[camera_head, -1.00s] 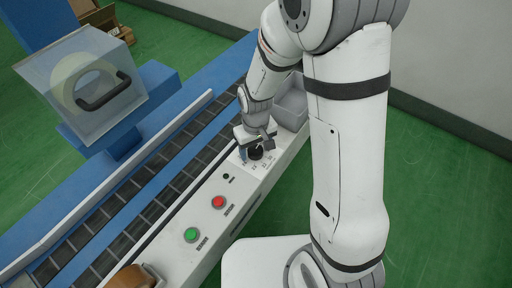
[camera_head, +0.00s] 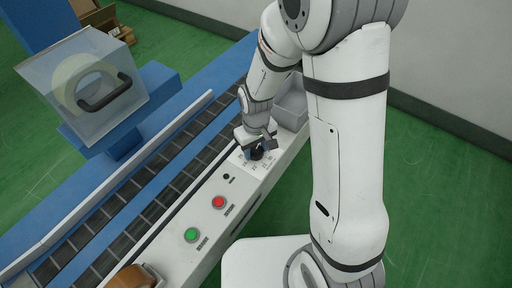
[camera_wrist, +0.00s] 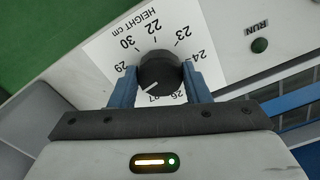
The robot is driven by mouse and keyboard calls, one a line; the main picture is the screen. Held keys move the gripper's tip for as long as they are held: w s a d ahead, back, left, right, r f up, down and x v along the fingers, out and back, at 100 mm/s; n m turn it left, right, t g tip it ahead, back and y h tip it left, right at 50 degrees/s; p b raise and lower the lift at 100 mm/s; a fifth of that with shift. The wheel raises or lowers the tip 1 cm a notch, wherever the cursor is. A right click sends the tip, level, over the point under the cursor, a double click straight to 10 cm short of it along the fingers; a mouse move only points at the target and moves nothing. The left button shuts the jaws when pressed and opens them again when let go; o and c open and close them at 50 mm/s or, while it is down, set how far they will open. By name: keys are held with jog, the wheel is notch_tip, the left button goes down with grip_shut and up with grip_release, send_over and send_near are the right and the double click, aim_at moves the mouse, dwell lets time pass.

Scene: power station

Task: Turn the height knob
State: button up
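The height knob (camera_wrist: 160,72) is a round black knob on a white dial plate (camera_wrist: 108,47) marked "HEIGHT cm" with numbers around it. In the wrist view its white pointer mark aims down-left, near the 27 and the part of the scale hidden by the left finger. My gripper (camera_wrist: 160,80) has its two blue fingers on opposite sides of the knob, apparently closed against it. In the head view my gripper (camera_head: 257,146) is over the knob (camera_head: 256,154) at the far part of the white panel.
A black RUN button (camera_wrist: 260,45) is beside the dial. Red (camera_head: 218,202) and green (camera_head: 192,235) buttons sit nearer on the panel. A grey bin (camera_head: 292,105) stands just beyond. The conveyor (camera_head: 130,190) runs along the left. A brown item (camera_head: 135,277) lies at the near end.

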aim_at(256, 150)
jog(key=o, duration=0.5)
notch_tip(256, 150, up, 8)
jog(key=shift+f+p, duration=0.1)
jog(key=shift+p, duration=0.95)
jog(key=s+d+r+m+t+p, duration=0.1)
jog(key=s+d+r+p, duration=0.3)
jog(key=r, duration=0.6)
jog(key=s+d+r+m+p, duration=0.2)
jog(key=s+d+r+p, duration=0.2)
jog(key=r+p, duration=0.3)
jog(key=s+d+r+m+t+p, duration=0.1)
jog(key=s+d+r+p, duration=0.3)
jog(key=r, duration=1)
jog(key=shift+s+d+m+t+p, duration=0.1)
jog(key=shift+d+m+t+p, duration=0.15)
jog(key=shift+m+p, duration=0.55)
